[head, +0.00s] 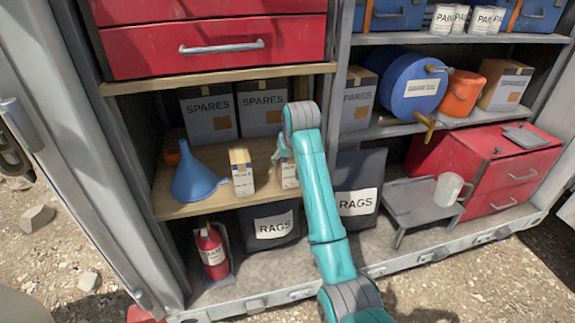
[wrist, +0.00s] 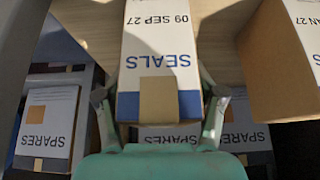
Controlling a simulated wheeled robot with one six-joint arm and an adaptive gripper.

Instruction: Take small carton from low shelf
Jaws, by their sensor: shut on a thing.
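My gripper (wrist: 160,105) is shut on a small white carton (wrist: 160,50) marked SEALS and 09 SEP 27, with a finger on each side in the wrist view. The carton has a blue end band and brown tape. In the head view my gripper (head: 284,153) is partly hidden by my arm, and the held carton (head: 290,174) shows only partly beside it. Both are over the low wooden shelf (head: 185,209). I cannot tell whether the carton touches the shelf. A similar carton (head: 242,173) stands to its left; it also shows at right in the wrist view (wrist: 285,60).
A blue funnel (head: 194,178) stands at the shelf's left. SPARES boxes (head: 208,112) stand behind. Below are a fire extinguisher (head: 212,250) and RAGS bags (head: 270,226). A metal upright (head: 340,80) stands right of the shelf.

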